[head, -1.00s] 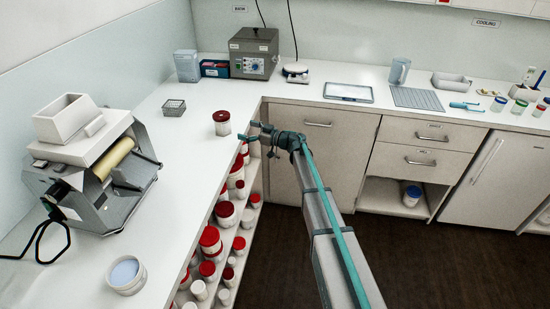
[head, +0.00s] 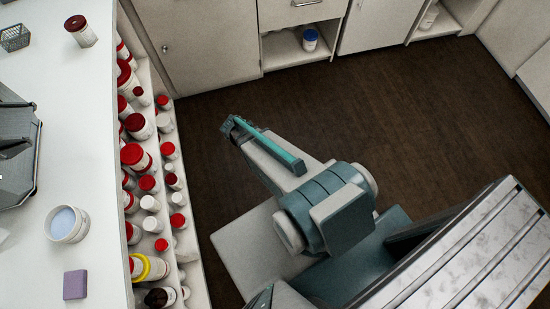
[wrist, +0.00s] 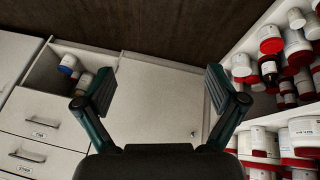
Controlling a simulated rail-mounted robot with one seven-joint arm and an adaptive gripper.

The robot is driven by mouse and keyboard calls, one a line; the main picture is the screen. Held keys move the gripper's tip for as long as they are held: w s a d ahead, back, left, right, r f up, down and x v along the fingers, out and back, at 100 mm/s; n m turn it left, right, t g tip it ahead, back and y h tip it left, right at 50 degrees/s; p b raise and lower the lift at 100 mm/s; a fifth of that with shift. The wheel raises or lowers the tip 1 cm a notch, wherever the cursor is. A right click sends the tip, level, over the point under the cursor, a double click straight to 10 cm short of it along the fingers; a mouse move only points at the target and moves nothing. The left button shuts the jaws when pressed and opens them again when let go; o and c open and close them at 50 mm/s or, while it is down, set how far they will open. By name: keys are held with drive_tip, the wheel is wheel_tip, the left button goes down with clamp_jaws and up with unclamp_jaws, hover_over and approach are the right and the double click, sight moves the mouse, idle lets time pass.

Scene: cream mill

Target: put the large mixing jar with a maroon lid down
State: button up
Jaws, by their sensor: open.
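The large white mixing jar with a maroon lid (head: 83,36) stands upright on the white counter (head: 95,130), at the upper left of the head view. Nothing of mine touches it. My gripper (wrist: 160,88) is open and empty in the wrist view, its two fingers spread wide apart. In the head view my arm is folded over the dark floor, well to the right of the counter and away from the jar; the fingers are not clear there. The jar does not show clearly in the wrist view.
A shelf rack (head: 150,240) packed with red-lidded jars runs under the counter's edge. A bowl with pale blue contents (head: 67,224), a purple block (head: 75,285) and a small wire basket (head: 14,38) sit on the counter. Open brown floor (head: 400,110) lies beyond my arm.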

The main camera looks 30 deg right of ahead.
drive_tip(key=s+a+g+y, duration=0.1)
drive_tip(key=s+g, duration=0.4)
drive_tip(key=s, duration=1.2)
drive_tip(key=s+a+g+y, duration=0.1)
drive_tip(key=s+a+g, duration=0.2)
drive_tip(key=s, duration=1.5)
drive_tip(key=g, duration=0.3)
drive_tip(key=shift+s+a+r+n+y, duration=0.3)
drive_tip(key=shift+s+a+r+n, duration=0.05)
drive_tip(key=shift+a+r+n, duration=0.05)
